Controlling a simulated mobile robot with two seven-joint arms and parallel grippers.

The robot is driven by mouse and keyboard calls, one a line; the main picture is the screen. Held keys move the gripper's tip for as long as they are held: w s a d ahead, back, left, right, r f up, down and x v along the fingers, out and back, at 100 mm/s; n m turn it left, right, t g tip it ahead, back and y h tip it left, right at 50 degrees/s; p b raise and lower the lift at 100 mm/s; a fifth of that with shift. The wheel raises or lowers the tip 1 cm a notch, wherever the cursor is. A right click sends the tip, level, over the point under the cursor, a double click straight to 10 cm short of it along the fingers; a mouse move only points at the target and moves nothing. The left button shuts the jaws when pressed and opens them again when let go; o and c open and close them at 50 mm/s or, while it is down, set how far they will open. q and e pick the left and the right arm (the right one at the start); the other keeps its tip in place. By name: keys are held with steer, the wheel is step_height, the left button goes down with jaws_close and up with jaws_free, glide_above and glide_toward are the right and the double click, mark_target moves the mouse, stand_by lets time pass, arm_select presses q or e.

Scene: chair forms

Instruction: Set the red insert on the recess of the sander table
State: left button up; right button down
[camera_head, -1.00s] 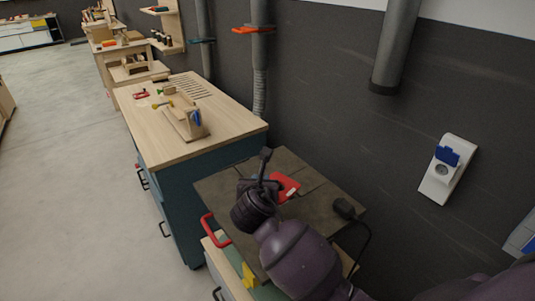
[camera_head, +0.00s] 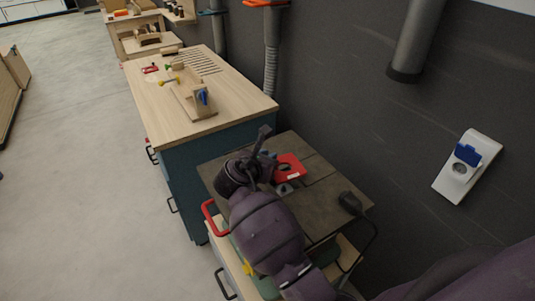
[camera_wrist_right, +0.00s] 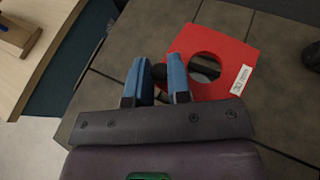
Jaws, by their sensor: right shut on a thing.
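The red insert (camera_head: 290,166) is a flat red plate with a round hole and a white label. In the right wrist view the insert (camera_wrist_right: 236,58) lies over the sander table, its left edge behind one finger. My right gripper (camera_wrist_right: 158,82) is shut with its two blue fingers apart, a dark rounded piece between them. In the head view my right gripper (camera_head: 268,168) is at the insert's left side. The sander table (camera_head: 325,185) is a grey-brown grooved slab. Its recess is not clearly seen; a dark gap shows through the insert's hole. I cannot tell whether the insert is seated.
A black box (camera_head: 350,202) with a cable stands on the table's right corner. A red handle (camera_head: 211,218) is at its left edge. A wooden workbench (camera_head: 165,110) with tools stands behind to the left. A dark wall with a socket (camera_head: 466,166) is on the right.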

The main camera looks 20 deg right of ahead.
steer(key=shift+f, duration=1.95)
steer(key=shift+w, duration=0.1)
steer(key=shift+f+b, duration=0.35)
steer(key=shift+f, duration=0.75)
steer(key=c, duration=1)
jaws_free()
steer(key=shift+r, duration=0.1)
